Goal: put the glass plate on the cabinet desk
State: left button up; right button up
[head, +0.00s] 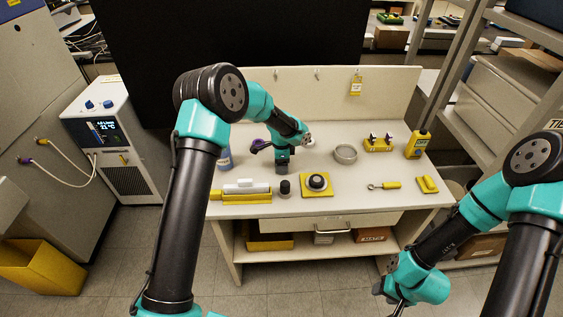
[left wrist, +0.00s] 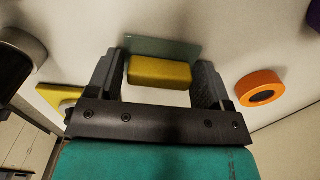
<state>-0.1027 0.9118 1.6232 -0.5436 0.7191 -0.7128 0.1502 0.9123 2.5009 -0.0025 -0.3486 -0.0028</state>
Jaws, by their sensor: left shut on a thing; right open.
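The cabinet desk (head: 350,197) is a white bench with a drawer, in the middle of the head view. My left gripper (head: 283,167) is low over its back-left part. In the left wrist view, my left gripper (left wrist: 157,78) is shut on a yellow block (left wrist: 160,72) between its fingers. A grey-green glass plate (left wrist: 165,47) shows just beyond the block and seems joined to it. Whether the plate touches the desk I cannot tell. In the head view the arm hides the plate. My right gripper (head: 393,298) is open and empty, low in front of the desk's right side.
On the desk stand a dark knob on a yellow base (head: 317,183), a metal ring (head: 345,153), a yellow-handled tool (head: 388,185), a yellow meter (head: 418,144) and a blue bottle (head: 224,158). An orange ring (left wrist: 260,88) lies right of the left gripper.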

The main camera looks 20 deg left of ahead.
pick_arm(q)
jog(key=o, duration=1.3)
jog(key=shift+f, duration=0.1)
notch_tip(320, 180, up, 12)
jog(key=shift+r, duration=0.2)
